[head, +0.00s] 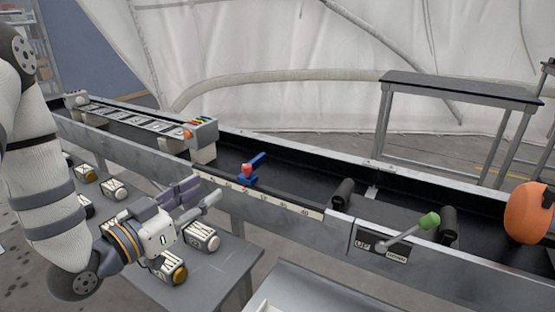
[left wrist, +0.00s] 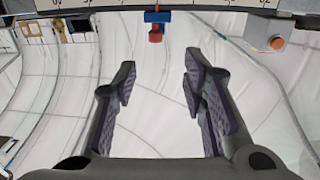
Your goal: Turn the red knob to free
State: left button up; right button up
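The red knob (head: 247,170) sits on a small blue stop (head: 253,172) with a raised blue arm, at the ruled strip (head: 285,203) along the front rail. In the left wrist view the red knob (left wrist: 155,35) and the blue stop (left wrist: 158,17) are at the top, just left of centre. My left gripper (head: 200,192) is in front of the rail, to the left of the knob and apart from it. In the left wrist view its two fingers (left wrist: 160,82) are spread with nothing between them. My right gripper is out of view.
A grey box with coloured buttons (head: 200,129) stands left on the rail. A green-tipped lever (head: 428,221) juts out to the right, near two black rollers and an orange round object (head: 528,213).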

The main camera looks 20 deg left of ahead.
aim_at(244, 168)
pick_arm(q)
jog(key=w, duration=0.3)
jog(key=w+d+b, duration=0.1)
jog(key=w, duration=0.2)
jog(key=w+d+b, duration=0.1)
jog(key=w, duration=0.3)
jog(key=shift+f, duration=0.15)
jog(key=shift+w+d, duration=0.1)
jog(key=shift+w, duration=0.3)
jog(key=shift+r, duration=0.2)
grip_shut()
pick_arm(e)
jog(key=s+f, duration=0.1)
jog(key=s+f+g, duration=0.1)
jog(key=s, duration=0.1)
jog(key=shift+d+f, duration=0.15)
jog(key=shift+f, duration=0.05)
